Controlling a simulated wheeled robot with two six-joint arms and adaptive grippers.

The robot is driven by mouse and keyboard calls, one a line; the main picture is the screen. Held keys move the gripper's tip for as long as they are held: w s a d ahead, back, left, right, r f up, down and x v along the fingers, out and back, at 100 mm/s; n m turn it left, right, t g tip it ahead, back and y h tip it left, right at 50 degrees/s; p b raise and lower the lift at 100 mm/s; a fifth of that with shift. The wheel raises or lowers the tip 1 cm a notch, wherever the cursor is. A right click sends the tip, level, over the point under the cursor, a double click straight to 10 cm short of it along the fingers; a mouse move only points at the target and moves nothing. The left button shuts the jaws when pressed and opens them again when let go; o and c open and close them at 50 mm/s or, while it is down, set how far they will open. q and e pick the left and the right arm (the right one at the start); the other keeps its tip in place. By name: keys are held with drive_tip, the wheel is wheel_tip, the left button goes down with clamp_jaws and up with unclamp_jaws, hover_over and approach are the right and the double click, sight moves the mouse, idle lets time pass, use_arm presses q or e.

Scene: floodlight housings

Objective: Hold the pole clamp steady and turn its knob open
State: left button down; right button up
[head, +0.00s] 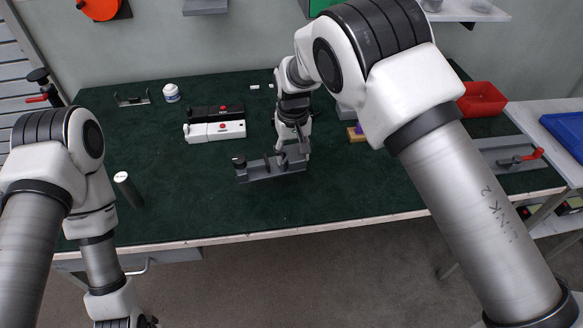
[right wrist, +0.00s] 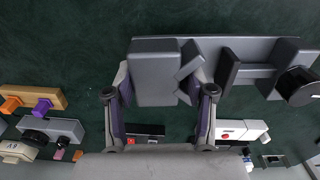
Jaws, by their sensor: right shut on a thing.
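The pole clamp (head: 268,171) is a long grey bar with upright jaws, lying near the middle of the green-topped table. Its black knob (head: 239,160) is at the left end in the head view, and at the right end in the right wrist view (right wrist: 298,86). My right gripper (head: 293,158) reaches down over the clamp's other end. In the right wrist view its fingers (right wrist: 162,100) are shut on the clamp's grey block, one on each side. My left arm hangs at the table's front left, its gripper below the picture's edge.
A dark cylinder (head: 128,188) with a white top stands at left. Black and white housings (head: 216,131) and a white jar (head: 171,93) lie behind the clamp. A red bin (head: 482,99) and a red-handled fixture (head: 515,158) are at right. The table front is clear.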

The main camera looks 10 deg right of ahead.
wheel_tip(320, 180, up, 4)
drive_tip(key=shift+f, duration=0.25)
hover_over(292, 180)
wheel_tip(292, 180, down, 8)
drive_tip(key=shift+w+f, duration=0.15)
drive_tip(key=shift+f, duration=0.1)
drive_tip(key=shift+s+f, duration=0.2)
drive_tip(key=shift+f, duration=0.2)
drive_tip(key=shift+w+f, duration=0.1)
drive_tip(key=shift+f, duration=0.05)
drive_tip(key=shift+f, duration=0.2)
drive_tip(key=o, duration=1.2)
drive_tip(key=c, duration=1)
